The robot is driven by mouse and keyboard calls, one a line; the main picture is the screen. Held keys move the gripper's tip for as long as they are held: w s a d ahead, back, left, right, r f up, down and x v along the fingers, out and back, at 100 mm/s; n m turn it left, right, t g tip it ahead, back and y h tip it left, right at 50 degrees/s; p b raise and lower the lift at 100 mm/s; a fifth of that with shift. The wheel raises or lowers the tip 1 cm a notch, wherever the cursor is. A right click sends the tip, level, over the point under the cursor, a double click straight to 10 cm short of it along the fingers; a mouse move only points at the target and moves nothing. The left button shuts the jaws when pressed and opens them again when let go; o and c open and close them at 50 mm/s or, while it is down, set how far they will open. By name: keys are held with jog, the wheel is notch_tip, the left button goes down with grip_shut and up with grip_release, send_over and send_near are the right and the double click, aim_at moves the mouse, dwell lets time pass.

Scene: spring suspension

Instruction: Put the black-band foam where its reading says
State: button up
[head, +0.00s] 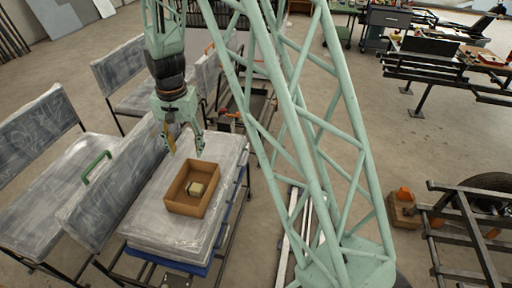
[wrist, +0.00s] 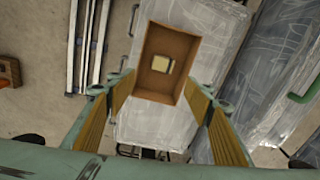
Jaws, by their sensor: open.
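A pale yellow foam block (head: 196,188) with a dark mark beside or around it lies inside an open brown box (head: 178,205). I cannot tell for sure that the dark part is a black band. In the wrist view the foam (wrist: 162,64) lies near the middle of the box (wrist: 143,47). My gripper (head: 186,153) is open and empty, above and behind the box in the head view. In the wrist view its two yellow-padded fingers (wrist: 162,108) stand wide apart, with the box beyond them. No reading or display is legible in either view.
The box stands on a plastic-wrapped stack of pads (head: 160,228) on a cart with a blue layer. Wrapped seats (head: 35,205) stand at left, one near a green handle (head: 97,167). A metal frame (head: 470,225) and an orange-topped box (head: 404,207) are at right.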

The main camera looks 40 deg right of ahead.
jog(key=s+r+n+t, duration=0.1)
jog(key=s+r+n, duration=0.1)
jog(key=s+r, duration=0.85)
jog(key=s+r+n+t, duration=0.1)
jog(key=s+r+n, duration=0.1)
jog(key=s+r, duration=0.9)
jog(key=s+r+n, duration=0.1)
jog(key=s+r, duration=0.2)
jog(key=s, duration=0.4)
jog(key=s+r+n, duration=0.1)
jog(key=s+r, duration=0.3)
jog(key=s, duration=0.3)
jog(key=s+r+n+t, duration=0.1)
jog(key=s+r+n, duration=0.1)
jog(key=s, duration=0.5)
jog(key=shift+d+r, duration=0.15)
jog(key=shift+r, duration=0.5)
